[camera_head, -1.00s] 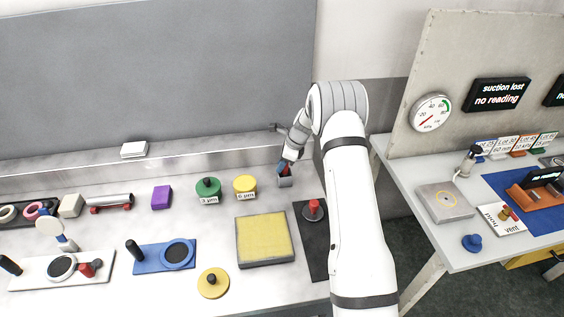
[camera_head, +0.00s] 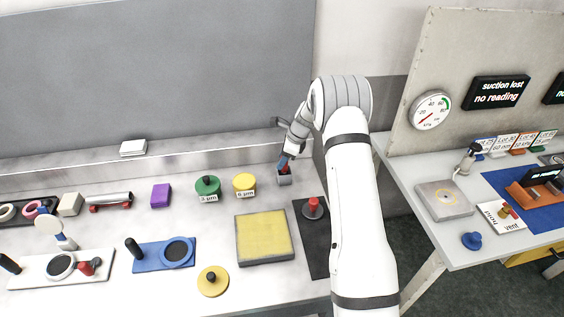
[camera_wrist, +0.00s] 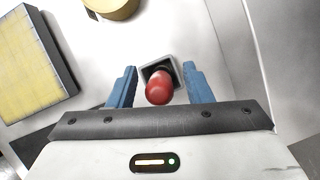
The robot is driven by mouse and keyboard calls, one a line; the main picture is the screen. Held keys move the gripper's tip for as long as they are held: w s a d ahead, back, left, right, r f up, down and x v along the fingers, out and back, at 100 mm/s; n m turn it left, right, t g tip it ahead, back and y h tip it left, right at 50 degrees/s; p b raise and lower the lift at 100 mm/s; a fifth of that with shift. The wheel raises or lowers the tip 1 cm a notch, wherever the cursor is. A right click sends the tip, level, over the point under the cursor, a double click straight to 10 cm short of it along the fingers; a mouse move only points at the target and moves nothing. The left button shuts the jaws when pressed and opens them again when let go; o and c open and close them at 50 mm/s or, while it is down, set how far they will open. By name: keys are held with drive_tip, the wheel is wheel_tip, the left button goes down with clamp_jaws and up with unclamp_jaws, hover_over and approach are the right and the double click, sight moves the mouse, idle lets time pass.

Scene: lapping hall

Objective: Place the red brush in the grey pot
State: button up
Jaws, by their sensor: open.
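The grey pot (camera_head: 285,180) stands on the long bench against the back ledge, below my gripper (camera_head: 285,161). In the wrist view the pot (camera_wrist: 154,66) has a square dark mouth. The red brush (camera_wrist: 159,88) shows there as a rounded red end in front of the pot's mouth, and the rest of it is hidden. It appears to stand in the pot. My gripper (camera_wrist: 160,87) is open, with one blue finger on each side of the red end and a gap on both sides.
A yellow pad in a grey tray (camera_head: 266,262) and a black mat (camera_head: 315,260) with a red-knobbed piece (camera_head: 312,206) lie in front. A side table (camera_head: 440,250) is at right.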

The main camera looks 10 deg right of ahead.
drive_tip(key=b+v, duration=0.2)
drive_tip(key=v, duration=0.8)
drive_tip(key=s+a+r+n+h, duration=0.1)
drive_tip(key=s+a+r+n, duration=0.1)
drive_tip(key=s+r+n, duration=0.45)
drive_tip(key=s+a+r+n+t+h, duration=0.1)
drive_tip(key=s+r+n, duration=0.4)
drive_tip(key=s, duration=0.6)
drive_tip(key=s+a+r+n+h, duration=0.1)
drive_tip(key=s+r+n, duration=0.4)
drive_tip(key=s, duration=0.7)
drive_tip(key=s+d+f+n+t+h, duration=0.1)
drive_tip(key=s+n, duration=0.4)
drive_tip(key=s, duration=0.7)
drive_tip(key=shift+w, duration=0.1)
